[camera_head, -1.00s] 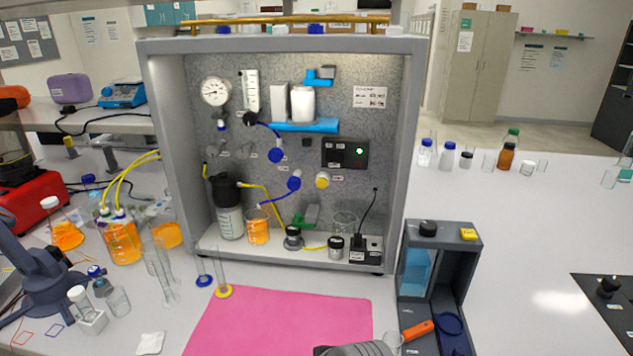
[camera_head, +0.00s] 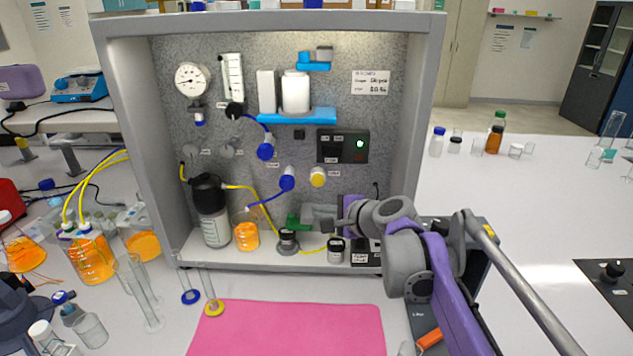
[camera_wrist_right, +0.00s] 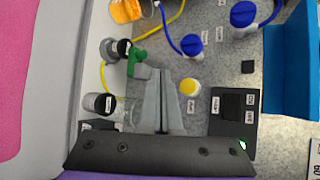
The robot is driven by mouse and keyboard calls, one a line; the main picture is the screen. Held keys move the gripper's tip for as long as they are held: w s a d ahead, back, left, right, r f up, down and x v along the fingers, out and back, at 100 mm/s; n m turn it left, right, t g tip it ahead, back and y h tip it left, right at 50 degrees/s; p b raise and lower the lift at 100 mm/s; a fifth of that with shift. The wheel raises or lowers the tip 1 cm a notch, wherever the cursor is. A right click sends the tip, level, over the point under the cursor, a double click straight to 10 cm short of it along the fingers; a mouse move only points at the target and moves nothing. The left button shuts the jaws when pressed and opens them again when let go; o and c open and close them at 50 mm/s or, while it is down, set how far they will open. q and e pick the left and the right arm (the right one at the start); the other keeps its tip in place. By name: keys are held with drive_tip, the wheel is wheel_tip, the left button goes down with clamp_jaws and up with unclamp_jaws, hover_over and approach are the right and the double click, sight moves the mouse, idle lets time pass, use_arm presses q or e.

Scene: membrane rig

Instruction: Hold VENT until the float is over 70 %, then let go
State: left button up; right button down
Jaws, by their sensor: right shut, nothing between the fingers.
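The rig panel has a yellow round button (camera_head: 318,177); it also shows in the right wrist view (camera_wrist_right: 190,87). The labels are too small to read, so I cannot tell which control is VENT. The upright flow tube (camera_head: 232,80) is at the panel's upper left; its float level is not legible. My right gripper (camera_head: 308,213) is shut and empty in front of the lower panel, below the yellow button in the head view. In the right wrist view its fingertips (camera_wrist_right: 172,76) are together beside the button, apparently not on it. My left gripper is out of view.
A green valve (camera_head: 293,221) and small jars (camera_head: 336,249) are close to the right gripper. A black box with a green light (camera_head: 343,146) is above. An orange beaker (camera_head: 246,236) and bottle (camera_head: 210,212) stand left. A pink mat (camera_head: 290,328) lies clear in front.

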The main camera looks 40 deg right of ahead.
sight(315, 185)
drive_tip(key=w+d, duration=0.5)
drive_tip(key=w, duration=0.2)
drive_tip(key=shift+d+b, duration=0.3)
drive_tip(key=shift+d, duration=0.1)
idle(2.0)
drive_tip(key=shift+w+d+f, duration=0.1)
drive_tip(key=shift+w+d, duration=0.1)
drive_tip(key=shift+w, duration=0.15)
drive_tip(key=shift+w+d+p, duration=0.35)
drive_tip(key=shift+p, duration=0.05)
idle(2.1)
